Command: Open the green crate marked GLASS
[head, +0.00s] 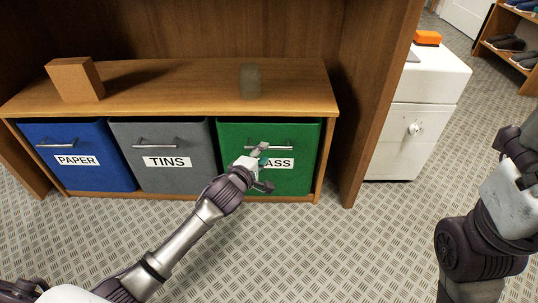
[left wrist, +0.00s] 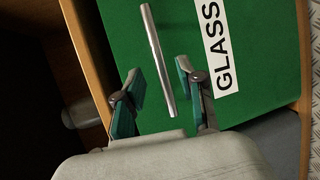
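The green crate (head: 232,138) is the right one of three crates in the wooden shelf unit, its front about flush with its neighbours. Its white GLASS label (left wrist: 217,45) is partly hidden by my left gripper in the head view. A silver bar handle (left wrist: 157,60) runs across its front above the label. My left gripper (head: 266,168) is open in front of the crate. In the left wrist view its teal-padded fingers stand either side of the handle's near end, with gaps on both sides; I cannot tell the depth.
A blue PAPER crate (head: 62,135) and a grey TINS crate (head: 190,135) stand left of it. A cardboard box (head: 75,80) and a translucent grey object (head: 250,81) are on the shelf top. A white cabinet (head: 400,145) stands right. The floor in front is clear.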

